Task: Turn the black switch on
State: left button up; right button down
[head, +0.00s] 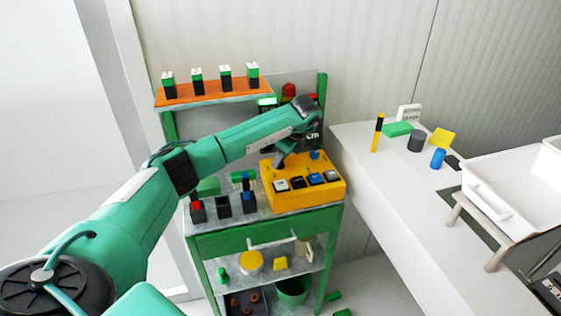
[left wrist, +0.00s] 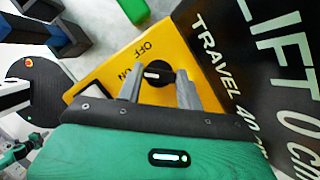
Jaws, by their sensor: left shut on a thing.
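A yellow control box (head: 334,192) stands on top of the green cart, with several square buttons along its front and a blue knob (head: 314,155). In the left wrist view, the black switch (left wrist: 157,72) is a round knob on the yellow face, beside printed OFF and ON labels. Its white mark is on its left part, towards the ON label. My left gripper (left wrist: 160,84) is shut on the black switch, one finger on each side. My right gripper is not in view.
A black display panel (left wrist: 245,50) reading LIFT and TRAVEL stands close beside the gripper. Several dark blocks (head: 222,205) stand left of the box. An orange shelf (head: 212,93) holds several green-topped blocks. A white table (head: 375,175) with loose items is at the right.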

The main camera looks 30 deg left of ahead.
pick_arm(q)
jog(key=shift+w+n+g+b, duration=0.1)
jog(key=shift+n+g+b, duration=0.35)
jog(key=shift+n, duration=1.05)
jog(key=o, duration=1)
jog(key=shift+r, duration=0.1)
